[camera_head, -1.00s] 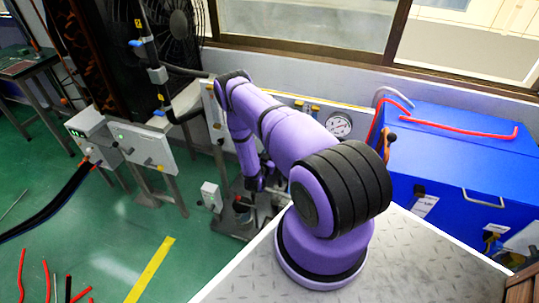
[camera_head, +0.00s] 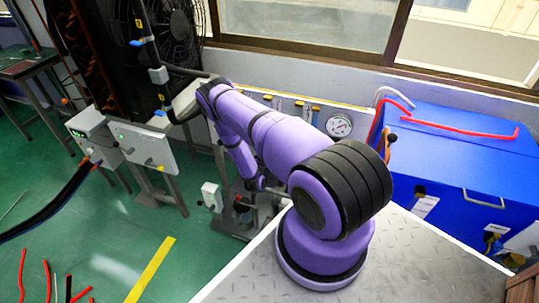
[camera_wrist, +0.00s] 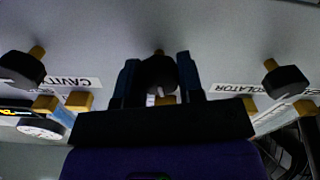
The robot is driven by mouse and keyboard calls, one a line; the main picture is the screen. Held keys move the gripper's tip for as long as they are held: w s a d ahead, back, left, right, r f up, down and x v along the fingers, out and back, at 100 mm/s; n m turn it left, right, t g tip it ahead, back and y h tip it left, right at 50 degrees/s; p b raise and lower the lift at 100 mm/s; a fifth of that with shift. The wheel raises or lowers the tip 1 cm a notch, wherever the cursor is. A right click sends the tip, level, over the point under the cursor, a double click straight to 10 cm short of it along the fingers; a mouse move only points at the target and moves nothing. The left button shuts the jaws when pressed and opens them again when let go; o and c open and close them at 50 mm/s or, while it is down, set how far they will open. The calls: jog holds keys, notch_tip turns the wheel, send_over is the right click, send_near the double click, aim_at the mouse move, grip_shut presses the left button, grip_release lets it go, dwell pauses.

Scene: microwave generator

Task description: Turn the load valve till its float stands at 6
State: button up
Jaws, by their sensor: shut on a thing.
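In the wrist view, a black knob (camera_wrist: 158,75) on a brass stem stands out from a grey panel (camera_wrist: 200,25). My gripper (camera_wrist: 157,66) has a finger on each side of this knob and is shut on it. The knob has a pale mark on its face. The gripper's palm covers the area below, and I see no label for this knob. No float or scale can be read in either view. In the head view, my own arm hides the gripper and the knob.
Similar black knobs stand to the left (camera_wrist: 22,70) and right (camera_wrist: 286,82), near labels reading "CAVITY" and "...LATOR". A round gauge (camera_head: 339,124) is on the wall panel. A blue cabinet (camera_head: 460,150) with red hoses on it stands at the right.

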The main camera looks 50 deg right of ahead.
jog(key=o, duration=0.9)
jog(key=shift+o, duration=0.2)
jog(key=v, duration=1.1)
jog(key=shift+w, duration=0.1)
